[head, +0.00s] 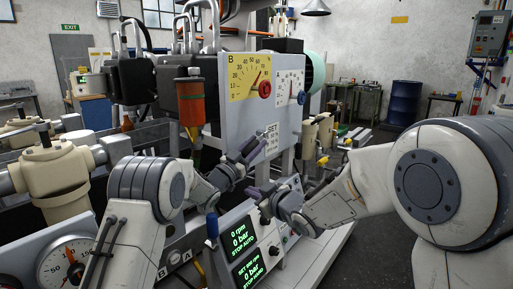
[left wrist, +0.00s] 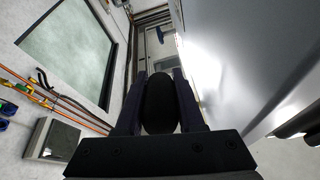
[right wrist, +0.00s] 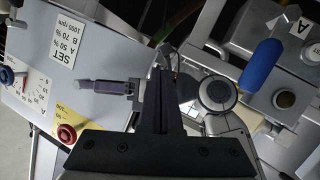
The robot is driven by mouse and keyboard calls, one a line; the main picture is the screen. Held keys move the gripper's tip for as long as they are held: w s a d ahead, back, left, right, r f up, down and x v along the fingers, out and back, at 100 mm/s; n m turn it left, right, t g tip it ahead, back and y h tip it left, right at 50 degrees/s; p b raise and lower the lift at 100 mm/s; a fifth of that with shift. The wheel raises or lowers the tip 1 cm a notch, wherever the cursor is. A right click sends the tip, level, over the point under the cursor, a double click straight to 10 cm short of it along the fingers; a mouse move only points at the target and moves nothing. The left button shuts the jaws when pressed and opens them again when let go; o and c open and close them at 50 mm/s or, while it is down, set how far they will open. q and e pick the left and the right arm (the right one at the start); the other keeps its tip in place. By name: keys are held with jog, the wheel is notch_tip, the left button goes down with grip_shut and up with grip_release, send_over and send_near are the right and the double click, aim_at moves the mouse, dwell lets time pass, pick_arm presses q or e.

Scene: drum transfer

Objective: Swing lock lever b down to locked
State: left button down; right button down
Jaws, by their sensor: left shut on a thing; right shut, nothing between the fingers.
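My left gripper (head: 256,146) is in front of the lower part of the grey gauge panel. In the left wrist view its fingers (left wrist: 160,100) are shut on a black rounded knob (left wrist: 159,104). I cannot tell whether this knob belongs to lock lever b. My right gripper (head: 262,196) is lower, above the display console, shut and empty; its closed fingers show in the right wrist view (right wrist: 160,95). A blue-handled lever (head: 212,226) stands left of the screens; its handle also shows in the right wrist view (right wrist: 262,65), near an "A" label.
The gauge panel (head: 228,118) carries a red knob (head: 265,89) and a blue knob (head: 301,97). The console screen (head: 246,240) is below the grippers. A cream valve body (head: 55,170) is at left. Open floor (head: 385,245) lies at lower right.

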aim_at(256, 143)
jog(key=w+d+r+n+g+y, duration=0.3)
jog(key=w+d+r+n+y, duration=0.4)
jog(key=y, duration=0.6)
jog(key=x, duration=0.5)
jog(key=w+x, duration=0.1)
jog(key=x, duration=0.2)
jog(key=shift+w+a+f, duration=0.1)
jog(key=shift+f, duration=0.25)
jog(key=shift+w+f, duration=0.3)
jog(key=shift+f, duration=0.35)
